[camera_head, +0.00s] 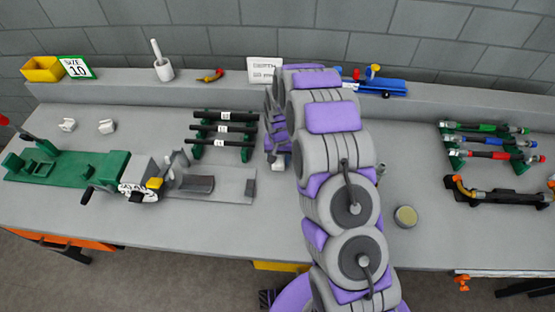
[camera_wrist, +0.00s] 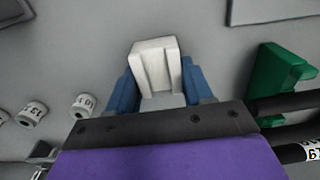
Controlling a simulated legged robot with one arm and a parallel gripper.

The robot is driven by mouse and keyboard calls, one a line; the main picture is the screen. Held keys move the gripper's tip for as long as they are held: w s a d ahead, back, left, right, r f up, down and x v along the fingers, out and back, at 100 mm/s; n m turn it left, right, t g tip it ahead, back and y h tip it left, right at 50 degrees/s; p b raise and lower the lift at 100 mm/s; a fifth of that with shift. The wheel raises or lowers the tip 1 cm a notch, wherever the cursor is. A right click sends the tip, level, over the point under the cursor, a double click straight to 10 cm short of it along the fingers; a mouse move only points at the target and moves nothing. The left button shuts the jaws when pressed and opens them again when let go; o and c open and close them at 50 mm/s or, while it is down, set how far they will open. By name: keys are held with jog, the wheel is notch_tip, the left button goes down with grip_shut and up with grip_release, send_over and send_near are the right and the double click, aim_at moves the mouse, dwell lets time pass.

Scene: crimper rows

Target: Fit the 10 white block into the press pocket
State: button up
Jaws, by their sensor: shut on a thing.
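My gripper (camera_wrist: 168,88) has blue fingers shut on a white block (camera_wrist: 155,60), which has a grooved face and stands between them. In the head view my gripper (camera_head: 277,150) is partly hidden by my arm, to the right of the black rods. Two more white blocks (camera_head: 67,125) (camera_head: 106,127) sit on the bench at the left. A green fixture (camera_head: 100,170) in front of them carries a squarish pocket-like frame; I cannot tell its inside. The number on the held block cannot be read.
Black rods (camera_head: 225,128) rest on green supports.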

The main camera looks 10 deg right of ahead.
aim_at(278, 159)
jog(key=shift+d+f, duration=0.1)
jog(key=shift+f, duration=0.2)
jog(key=shift+a, duration=0.6)
jog(key=o, duration=1)
jog(key=shift+a, duration=0.35)
jog(key=shift+c, duration=0.2)
jog(key=shift+o, duration=0.8)
jog(key=shift+d, duration=0.15)
jog(key=shift+o, duration=0.2)
jog(key=shift+d, duration=0.6)
jog(key=shift+a+r, duration=0.25)
jog(key=shift+r, duration=0.35)
notch_tip(278, 159, up, 11)
jog(key=p, duration=0.2)
jog(key=shift+p, duration=0.35)
